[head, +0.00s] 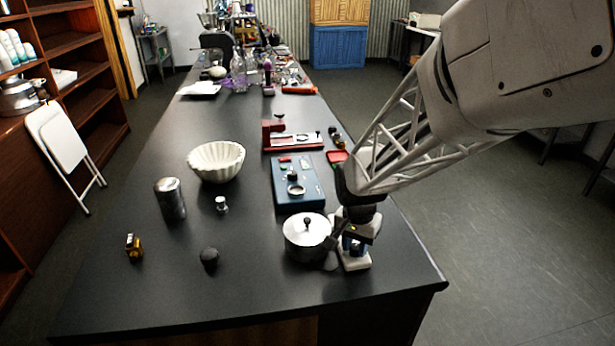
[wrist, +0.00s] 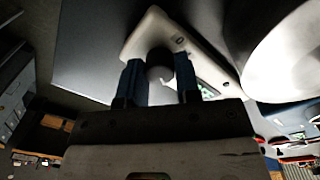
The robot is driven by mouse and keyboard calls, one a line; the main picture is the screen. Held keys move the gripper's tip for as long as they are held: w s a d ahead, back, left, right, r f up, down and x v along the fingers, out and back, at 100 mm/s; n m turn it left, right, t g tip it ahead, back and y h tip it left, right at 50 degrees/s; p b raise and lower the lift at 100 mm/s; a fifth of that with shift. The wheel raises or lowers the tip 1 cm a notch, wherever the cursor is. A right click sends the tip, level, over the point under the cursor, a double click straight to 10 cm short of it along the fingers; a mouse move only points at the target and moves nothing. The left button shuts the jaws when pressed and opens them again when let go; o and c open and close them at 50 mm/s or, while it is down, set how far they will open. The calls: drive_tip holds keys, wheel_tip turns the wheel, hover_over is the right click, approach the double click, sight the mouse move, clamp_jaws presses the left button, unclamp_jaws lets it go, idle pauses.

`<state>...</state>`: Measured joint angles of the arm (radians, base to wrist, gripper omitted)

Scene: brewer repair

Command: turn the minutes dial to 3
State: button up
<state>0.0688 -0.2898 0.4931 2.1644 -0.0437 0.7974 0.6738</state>
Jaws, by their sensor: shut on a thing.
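The minutes dial (wrist: 160,64) is a dark round knob on a white device (wrist: 208,50) in the wrist view. The two blue fingers of my gripper (wrist: 161,78) stand on either side of it, shut on it. In the head view my gripper (head: 353,243) points down at the white device (head: 357,263), near the right edge of the table, and hides most of it. The dial is hidden there. The dial's markings and the number it points at cannot be read in either view.
A lidded metal pot (head: 303,244) stands just left of the device, close to my gripper. A blue box (head: 299,203) lies behind it.

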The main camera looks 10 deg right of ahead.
sight(354, 246)
drive_tip(key=shift+n, duration=0.6)
drive_tip(key=o, duration=0.9)
drive_tip(key=shift+w+a+r, duration=0.1)
drive_tip(key=shift+a+r, duration=0.05)
drive_tip(key=shift+r, duration=3.75)
